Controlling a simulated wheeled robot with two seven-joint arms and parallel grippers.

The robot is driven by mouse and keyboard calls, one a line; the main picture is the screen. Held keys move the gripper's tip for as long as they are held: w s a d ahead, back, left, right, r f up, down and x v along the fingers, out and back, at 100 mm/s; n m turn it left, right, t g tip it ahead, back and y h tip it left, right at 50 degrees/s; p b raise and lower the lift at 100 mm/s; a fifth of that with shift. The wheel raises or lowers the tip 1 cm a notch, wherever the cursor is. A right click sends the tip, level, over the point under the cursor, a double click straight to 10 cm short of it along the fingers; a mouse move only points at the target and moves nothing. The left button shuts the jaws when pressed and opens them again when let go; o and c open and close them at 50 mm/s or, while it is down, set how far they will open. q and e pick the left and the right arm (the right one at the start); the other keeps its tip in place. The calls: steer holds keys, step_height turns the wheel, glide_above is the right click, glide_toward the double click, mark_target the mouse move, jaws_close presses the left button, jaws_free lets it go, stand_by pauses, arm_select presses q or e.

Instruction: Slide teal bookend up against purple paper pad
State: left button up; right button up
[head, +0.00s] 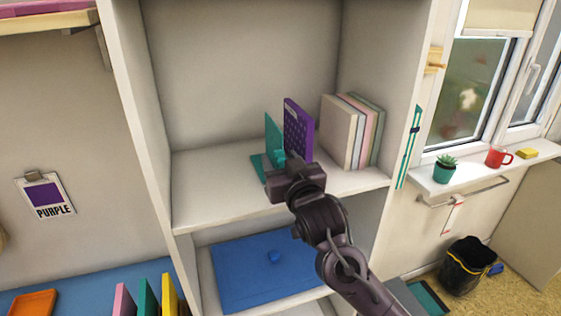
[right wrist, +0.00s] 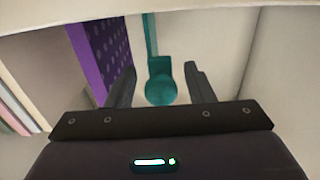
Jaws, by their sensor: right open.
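The teal bookend (head: 272,133) stands upright on the upper shelf of the white bookcase, its flat foot (head: 257,168) reaching out to the left. The purple paper pad (head: 298,125), with a dotted pattern, stands just right of it. In the right wrist view, the purple pad (right wrist: 88,55) and the teal bookend (right wrist: 151,35) are apart, with a narrow pale gap between. My right gripper (head: 280,161) is open in front of the bookend. In the right wrist view its fingers (right wrist: 160,82) lie either side of the bookend's round teal knob (right wrist: 161,88), and contact is not clear. My left gripper is out of view.
Several pale books (head: 345,130) stand right of the purple pad. The shelf (head: 215,190) is bare to the left. The bookcase side wall (head: 400,100) bounds the right. A blue board (head: 262,290) with a knob lies on the shelf below.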

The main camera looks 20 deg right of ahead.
steer(key=s+b, duration=0.2)
steer(key=s, duration=0.5)
steer(key=shift+s+b, duration=0.15)
steer(key=shift+b, duration=0.2)
